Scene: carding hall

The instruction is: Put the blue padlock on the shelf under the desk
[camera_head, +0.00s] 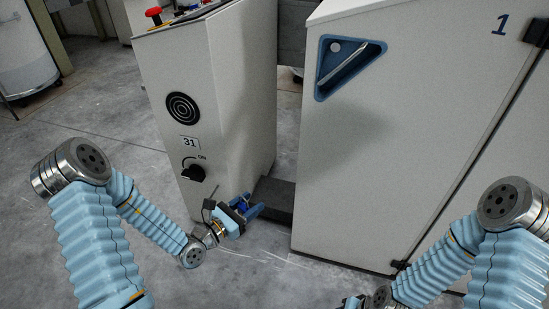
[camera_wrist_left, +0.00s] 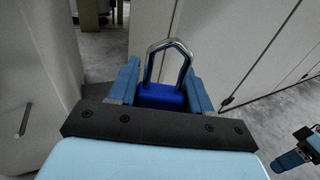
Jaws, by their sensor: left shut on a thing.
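My left gripper (camera_head: 250,209) is shut on the blue padlock (camera_wrist_left: 161,96), low in front of the gap between two pale cabinets. In the left wrist view the padlock's blue body sits between the fingers, with its silver shackle pointing up and away. In the head view only a bit of dark blue (camera_head: 242,206) shows between the fingers. My right gripper (camera_wrist_left: 296,158) shows at the right edge of the left wrist view; its jaw opening is unclear. I cannot make out a desk or a shelf under one in either view.
A control cabinet (camera_head: 223,95) marked 31, with a black knob (camera_head: 193,171) and a red button (camera_head: 153,12), stands behind my left gripper. A larger pale machine cabinet (camera_head: 370,150) stands to the right. A dark block (camera_head: 274,195) lies between them.

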